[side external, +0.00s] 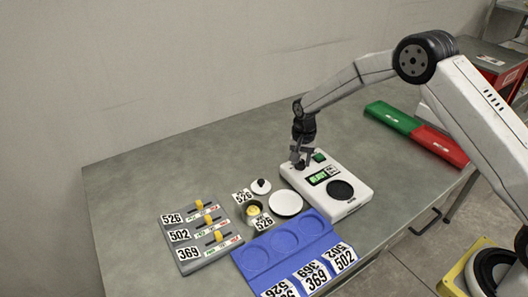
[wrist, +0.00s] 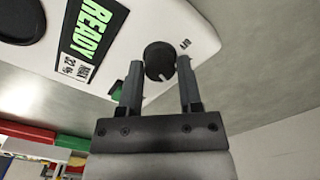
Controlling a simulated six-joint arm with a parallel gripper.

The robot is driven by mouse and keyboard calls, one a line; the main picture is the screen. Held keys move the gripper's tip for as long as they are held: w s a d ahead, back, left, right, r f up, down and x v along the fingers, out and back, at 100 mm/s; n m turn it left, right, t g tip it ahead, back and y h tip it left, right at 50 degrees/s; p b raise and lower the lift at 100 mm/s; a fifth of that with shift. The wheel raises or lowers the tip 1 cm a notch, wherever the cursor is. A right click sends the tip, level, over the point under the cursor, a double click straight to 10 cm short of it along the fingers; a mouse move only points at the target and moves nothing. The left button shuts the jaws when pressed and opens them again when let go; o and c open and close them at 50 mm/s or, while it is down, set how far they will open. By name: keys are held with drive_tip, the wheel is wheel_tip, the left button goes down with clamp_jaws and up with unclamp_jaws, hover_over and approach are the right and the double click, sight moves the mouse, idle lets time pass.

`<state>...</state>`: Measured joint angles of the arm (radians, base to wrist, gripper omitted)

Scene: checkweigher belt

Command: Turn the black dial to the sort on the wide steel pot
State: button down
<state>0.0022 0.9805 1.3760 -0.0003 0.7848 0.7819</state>
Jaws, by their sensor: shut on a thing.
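The white checkweigher unit (side external: 350,205) has a black dial at its far left corner. In the wrist view the black dial (wrist: 159,61) sits between the two fingers of my gripper (wrist: 160,66), with "OFF" printed beside it. My gripper (side external: 300,163) is shut on the dial, which it mostly hides in the side view. The lit green display (wrist: 88,30) reads "READY", with a small label beside it. A small steel pot (side external: 246,216) with yellow contents stands left of the unit, with a 526 tag near it. Whether it is the wide one, I cannot tell.
A white disc (side external: 285,203) and a white lid with a black knob (side external: 261,188) lie near the pot. A grey slider panel (side external: 187,262) marked 526, 502 and 369 stands left. A blue tray (side external: 288,232) lies in front.

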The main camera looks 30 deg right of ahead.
sight(301, 161)
idle(0.3)
drive_tip(key=shift+c, duration=1.4)
unclamp_jaws()
drive_tip(key=shift+r, duration=3.9)
drive_tip(key=shift+s, duration=0.1)
